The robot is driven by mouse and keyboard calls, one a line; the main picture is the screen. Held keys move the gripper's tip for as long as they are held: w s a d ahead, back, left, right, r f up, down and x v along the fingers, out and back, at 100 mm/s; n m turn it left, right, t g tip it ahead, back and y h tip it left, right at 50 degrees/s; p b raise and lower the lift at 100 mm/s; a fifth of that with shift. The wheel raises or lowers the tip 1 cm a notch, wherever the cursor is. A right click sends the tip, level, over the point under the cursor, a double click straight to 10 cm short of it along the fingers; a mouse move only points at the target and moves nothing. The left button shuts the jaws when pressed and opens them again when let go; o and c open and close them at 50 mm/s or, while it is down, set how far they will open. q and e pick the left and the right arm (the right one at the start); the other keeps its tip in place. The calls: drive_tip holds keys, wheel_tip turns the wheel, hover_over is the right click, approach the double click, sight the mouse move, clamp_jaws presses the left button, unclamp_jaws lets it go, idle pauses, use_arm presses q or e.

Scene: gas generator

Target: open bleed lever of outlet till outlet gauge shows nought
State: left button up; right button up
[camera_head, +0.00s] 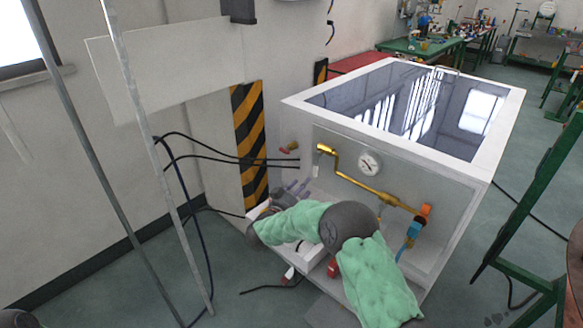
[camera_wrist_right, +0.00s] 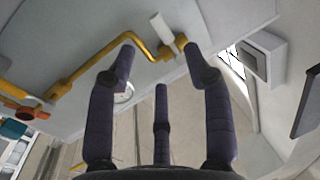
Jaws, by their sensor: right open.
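The gas generator is a white cabinet (camera_head: 462,190) with a recessed grey front panel. On it, a brass pipe (camera_head: 356,183) runs from upper left to lower right, with a round white-faced gauge (camera_head: 369,162) above it; its reading is too small to tell. An orange valve part (camera_head: 426,210) and a blue part (camera_head: 414,229) sit at the pipe's right end. I cannot tell which part is the bleed lever. My right gripper (camera_head: 300,187) is open and empty, left of the panel. In the right wrist view, its fingers (camera_wrist_right: 160,55) spread below a white cylinder (camera_wrist_right: 161,30) beside the pipe's bend.
A glass-like top (camera_head: 410,105) covers the cabinet.

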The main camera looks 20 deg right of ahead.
sight(316, 172)
drive_tip(key=b+x, duration=0.3)
drive_tip(key=x, duration=0.6)
drive_tip(key=shift+d, duration=0.25)
drive_tip(key=shift+w+d, duration=0.45)
drive_tip(key=shift+d, duration=0.1)
drive_tip(key=shift+c, duration=0.3)
clamp_jaws()
